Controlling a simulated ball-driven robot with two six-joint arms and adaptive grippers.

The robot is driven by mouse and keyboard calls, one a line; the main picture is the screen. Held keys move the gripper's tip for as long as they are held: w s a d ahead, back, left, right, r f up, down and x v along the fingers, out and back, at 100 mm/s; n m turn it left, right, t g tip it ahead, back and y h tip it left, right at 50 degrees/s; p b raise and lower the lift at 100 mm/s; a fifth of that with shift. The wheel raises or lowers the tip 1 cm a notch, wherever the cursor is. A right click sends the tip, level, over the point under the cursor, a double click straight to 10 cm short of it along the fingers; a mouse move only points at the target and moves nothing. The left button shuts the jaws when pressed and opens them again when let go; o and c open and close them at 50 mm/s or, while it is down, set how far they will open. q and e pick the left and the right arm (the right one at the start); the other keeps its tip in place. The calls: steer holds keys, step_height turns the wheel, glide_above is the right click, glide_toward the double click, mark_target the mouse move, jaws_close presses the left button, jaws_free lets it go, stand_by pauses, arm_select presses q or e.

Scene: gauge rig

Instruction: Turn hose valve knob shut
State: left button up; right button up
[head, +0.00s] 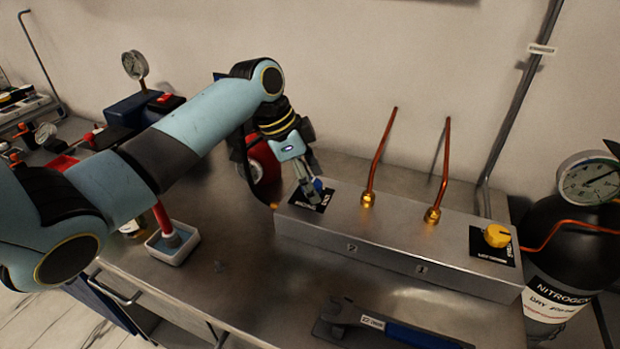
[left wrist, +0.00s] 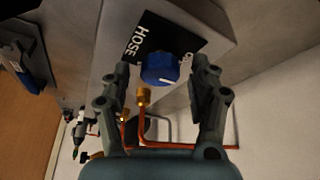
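The blue hose valve knob (head: 318,184) sits on a black label plate at the left end of a grey metal manifold box (head: 385,255). In the left wrist view the knob (left wrist: 158,69) shows a white mark on its side, beside the word HOSE. My left gripper (head: 311,190) is at the knob and partly hides it in the head view. In the left wrist view its fingers (left wrist: 163,75) are open, one on each side of the knob, with a visible gap to each side. My right gripper is in neither view.
Two copper tubes on brass fittings (head: 368,199) rise from the box. A yellow knob (head: 497,236) is at its right end. A nitrogen cylinder (head: 550,285) with a gauge stands right. A blue-handled tool (head: 400,334) lies in front; a white tray (head: 173,246) stands left.

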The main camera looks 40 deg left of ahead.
arm_select(q)
steer(key=c, duration=1.1)
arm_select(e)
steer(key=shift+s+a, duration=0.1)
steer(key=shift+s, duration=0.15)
